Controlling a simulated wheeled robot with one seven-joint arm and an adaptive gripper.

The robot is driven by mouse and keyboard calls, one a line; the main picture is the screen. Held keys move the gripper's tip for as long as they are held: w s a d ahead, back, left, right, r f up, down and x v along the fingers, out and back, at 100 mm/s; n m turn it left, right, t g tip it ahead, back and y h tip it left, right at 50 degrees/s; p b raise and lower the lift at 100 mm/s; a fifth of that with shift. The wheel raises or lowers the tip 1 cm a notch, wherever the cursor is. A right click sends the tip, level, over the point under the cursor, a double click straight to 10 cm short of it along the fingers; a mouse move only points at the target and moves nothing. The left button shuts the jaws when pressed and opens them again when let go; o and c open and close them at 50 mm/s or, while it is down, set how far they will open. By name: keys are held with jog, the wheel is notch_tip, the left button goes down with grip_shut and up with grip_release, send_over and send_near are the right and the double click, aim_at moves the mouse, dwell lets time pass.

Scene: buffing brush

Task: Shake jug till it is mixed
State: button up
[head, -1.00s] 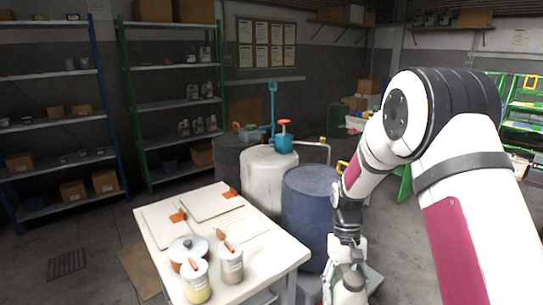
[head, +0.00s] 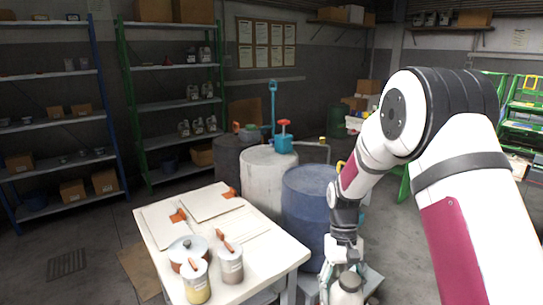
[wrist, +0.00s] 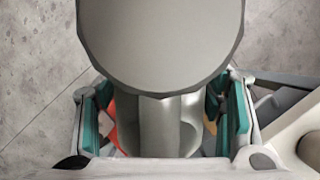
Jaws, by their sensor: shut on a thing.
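The jug shows in the head view as a pale vessel with a grey top (head: 349,283), at the bottom edge, partly cut off. In the wrist view its round grey top (wrist: 160,40) fills the upper middle, with a grey neck below it. In the wrist view the teal-padded fingers of my gripper (wrist: 165,115) stand on both sides of the neck and are shut on the jug. Its contents are hidden.
A white table (head: 268,244) with clipboards, a round pot (head: 188,250) and two containers with brushes stands left of my gripper. A blue drum (head: 308,215) and a white drum (head: 268,185) stand behind. Shelves line the back wall. Open floor lies at left.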

aim_at(330, 287)
jog(key=shift+d, duration=0.85)
jog(key=shift+a, duration=2.4)
jog(key=shift+d, duration=2.4)
jog(key=shift+a, duration=2.45)
jog(key=shift+d, duration=2.5)
